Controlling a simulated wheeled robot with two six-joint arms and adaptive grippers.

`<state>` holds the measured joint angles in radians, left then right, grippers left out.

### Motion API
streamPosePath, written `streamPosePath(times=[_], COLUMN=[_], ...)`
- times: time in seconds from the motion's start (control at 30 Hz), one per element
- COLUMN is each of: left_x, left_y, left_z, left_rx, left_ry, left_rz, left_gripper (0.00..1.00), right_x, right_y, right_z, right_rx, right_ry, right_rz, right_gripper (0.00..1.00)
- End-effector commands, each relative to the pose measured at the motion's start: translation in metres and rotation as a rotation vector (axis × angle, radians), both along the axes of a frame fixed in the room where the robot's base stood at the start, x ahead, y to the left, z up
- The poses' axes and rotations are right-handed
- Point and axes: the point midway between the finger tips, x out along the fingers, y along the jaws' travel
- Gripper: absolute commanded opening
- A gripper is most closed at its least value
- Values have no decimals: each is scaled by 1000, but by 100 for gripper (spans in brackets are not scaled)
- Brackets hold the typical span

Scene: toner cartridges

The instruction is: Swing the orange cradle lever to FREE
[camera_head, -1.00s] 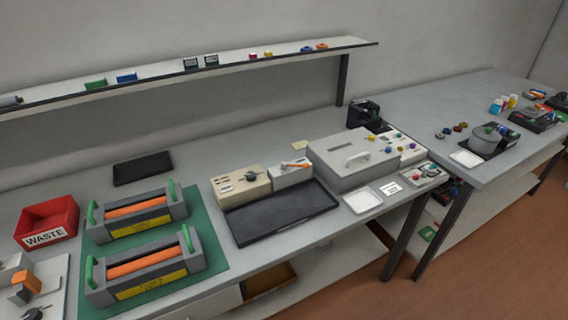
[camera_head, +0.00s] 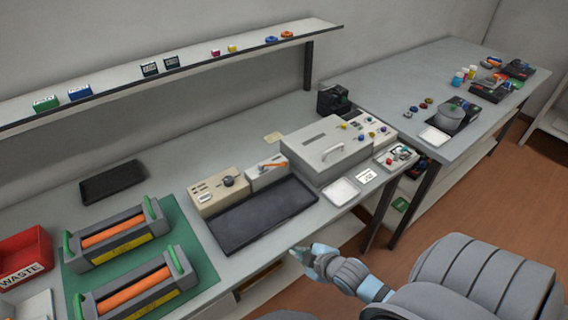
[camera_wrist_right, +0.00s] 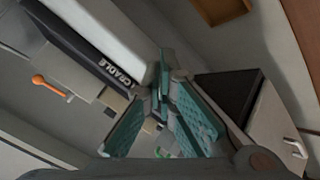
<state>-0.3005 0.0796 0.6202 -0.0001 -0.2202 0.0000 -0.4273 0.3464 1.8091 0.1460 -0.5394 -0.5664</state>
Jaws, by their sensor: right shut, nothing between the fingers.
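The orange lever (camera_head: 273,164) lies across the top of a small white box (camera_head: 258,183), in the middle of the bench in the head view. The lever also shows at the left in the wrist view (camera_wrist_right: 46,85), where a dark strip (camera_wrist_right: 82,47) reads CRADLE. I cannot read a FREE mark. My right gripper (camera_head: 303,253) is in front of the bench's front edge, short of the lever, with the dark tray between them. Its teal fingers are shut and empty; they fill the middle of the wrist view (camera_wrist_right: 162,68). My left gripper is out of view.
The dark tray (camera_head: 262,218) lies in front, empty. Cartridges with orange rollers sit on a green mat (camera_head: 186,235).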

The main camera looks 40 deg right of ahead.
Motion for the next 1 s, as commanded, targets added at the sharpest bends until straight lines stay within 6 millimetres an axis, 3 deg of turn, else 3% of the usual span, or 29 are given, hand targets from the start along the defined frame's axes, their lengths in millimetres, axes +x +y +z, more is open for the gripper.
streamPosePath(times=[0.03,0.07,0.2,0.43,0.57,1.0], left_x=[0,0,0,0,0,1], left_y=[0,0,0,0,0,0], left_z=[9,6,6,5,-9,-108], left_rx=[0,0,0,0,0,0], left_ry=[0,0,0,0,0,0], left_rz=[0,0,0,0,0,0], left_gripper=[40,40,40,40,40,40], right_x=[15,22,54,77,88,160], right_y=[-1,-9,-41,-79,-81,-77], right_z=[33,31,61,109,108,91], right_rx=[-58,-97,-300,-570,-592,-590], right_ry=[-77,-114,-327,-562,-583,-583], right_rz=[75,106,241,340,345,342], right_gripper=[0,0,0,0,0,0])
